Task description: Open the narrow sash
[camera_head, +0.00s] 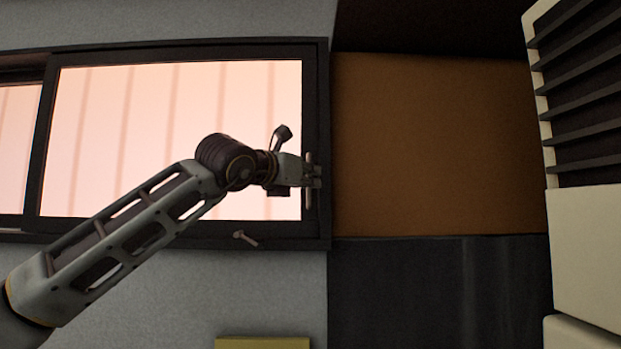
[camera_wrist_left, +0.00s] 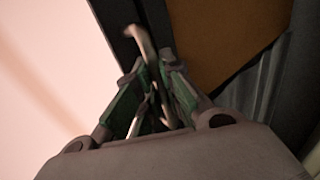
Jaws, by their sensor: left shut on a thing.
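A dark-framed window sash (camera_head: 90,140) with a pale, bright pane fills the left half of the head view. An upright handle (camera_head: 309,158) sits on its right stile. My left gripper (camera_head: 308,176) is at this handle, its arm reaching across the pane from the lower left. In the left wrist view, the green-padded fingers of my left gripper (camera_wrist_left: 155,70) are closed around the pale handle (camera_wrist_left: 138,38), whose end sticks out beyond them. The fingers hide part of the handle. My right gripper is not in view.
A second pane (camera_head: 18,140) shows at the far left, cut off by the picture edge. A small peg-like lever (camera_head: 245,239) is on the lower frame. A brown panel (camera_head: 440,145) lies right of the window, and a pale louvred unit (camera_head: 590,240) stands at the far right.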

